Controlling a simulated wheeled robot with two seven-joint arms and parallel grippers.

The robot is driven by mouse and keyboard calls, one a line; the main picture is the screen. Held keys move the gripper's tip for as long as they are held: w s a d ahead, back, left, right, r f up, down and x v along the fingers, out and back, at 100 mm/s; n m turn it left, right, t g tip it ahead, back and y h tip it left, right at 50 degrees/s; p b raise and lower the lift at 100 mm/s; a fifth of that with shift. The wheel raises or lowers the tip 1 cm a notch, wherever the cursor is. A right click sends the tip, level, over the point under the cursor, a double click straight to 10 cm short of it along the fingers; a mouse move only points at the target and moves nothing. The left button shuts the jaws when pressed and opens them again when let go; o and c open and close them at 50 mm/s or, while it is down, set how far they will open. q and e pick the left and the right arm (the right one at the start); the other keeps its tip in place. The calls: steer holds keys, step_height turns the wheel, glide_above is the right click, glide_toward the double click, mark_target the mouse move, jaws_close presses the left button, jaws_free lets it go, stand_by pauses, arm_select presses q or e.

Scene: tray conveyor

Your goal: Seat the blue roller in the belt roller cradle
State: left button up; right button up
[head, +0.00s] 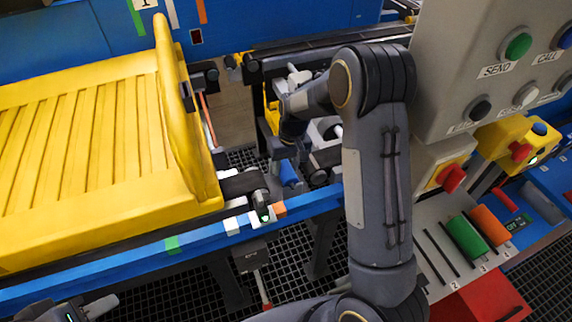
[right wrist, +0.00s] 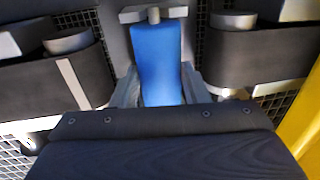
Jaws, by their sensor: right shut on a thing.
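The blue roller (head: 289,173) is in the gap between two belt ends, below my right gripper (head: 287,152). In the right wrist view the blue roller (right wrist: 157,65) lies between the two grey fingers of my right gripper (right wrist: 160,88), which is shut on it. The pale pin at the roller's far end meets a grey bracket (right wrist: 178,12), seemingly part of the cradle. I cannot tell whether the pin sits fully in it; the near end is hidden by the gripper. My left gripper (head: 88,308) is partly visible at the lower left, away from the roller; its jaws are unclear.
A large yellow tray (head: 212,190) stands on the left conveyor. Dark belt ends flank the roller closely. A rack at right holds a green roller (head: 467,237) and an orange roller (head: 490,226). A grey button panel (head: 450,75) stands at the upper right, above a red bin (head: 480,300).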

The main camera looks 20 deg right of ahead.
arm_select(q)
steer(key=shift+f+b, duration=0.65)
steer(key=shift+f, duration=0.05)
arm_select(e)
steer(key=shift+f, duration=0.95)
steer(key=o, duration=1.4)
arm_select(q)
steer(key=shift+r, duration=0.1)
